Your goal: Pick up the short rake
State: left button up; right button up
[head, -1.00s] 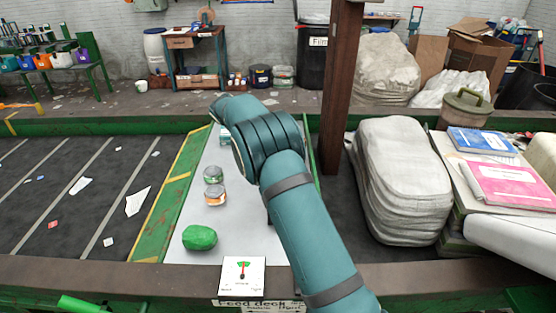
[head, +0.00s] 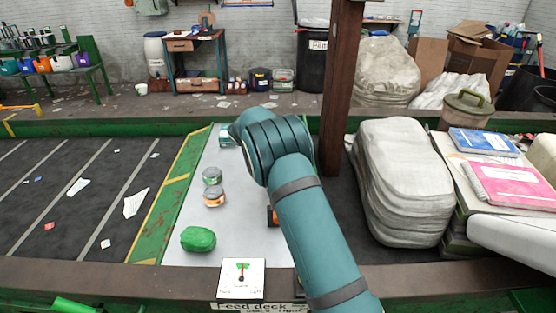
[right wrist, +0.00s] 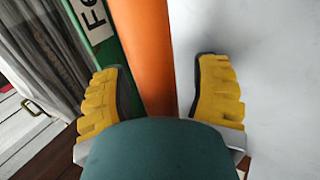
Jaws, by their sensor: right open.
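An orange bar (right wrist: 146,50), likely the short rake's handle, runs down the right wrist view; its ends and any tines are out of sight. My right gripper (right wrist: 158,95) is open, with one yellow finger on each side of the bar. I cannot tell whether the fingers touch it. In the head view my right arm hides most of that spot; a small orange and dark patch (head: 273,216) shows beside the arm on the white deck. My left gripper is not in view.
The white feed deck (head: 240,180) holds a green lump (head: 198,239), two cans (head: 213,187) and a teal item (head: 227,138). A brown post (head: 338,100) and stacked grey sacks (head: 400,185) stand to the right. A dial card (head: 242,277) is at the front rim.

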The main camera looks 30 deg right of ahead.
grip_shut()
